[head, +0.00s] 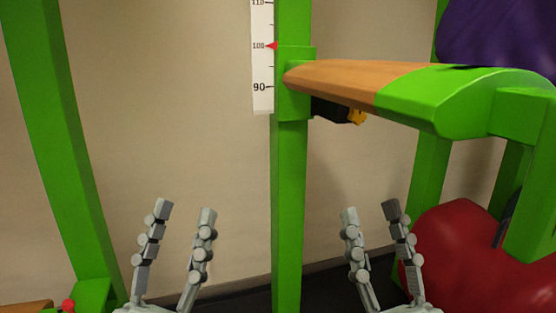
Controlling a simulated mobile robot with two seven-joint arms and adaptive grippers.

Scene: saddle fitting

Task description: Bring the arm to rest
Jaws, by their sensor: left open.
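My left gripper (185,212) is at the bottom left of the head view, fingers pointing up and spread apart, with nothing between them. My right gripper (369,213) is at the bottom right of centre, its fingers also spread apart and empty. Both are in front of the green frame and touch nothing that I can see. The arms behind the grippers are out of the picture.
A green post (289,190) stands between the grippers, with a white height scale (262,70) and red pointer near 100. A wood-topped green bar (345,77) juts right. A red rounded thing (470,260) is lower right, a purple one (500,32) upper right.

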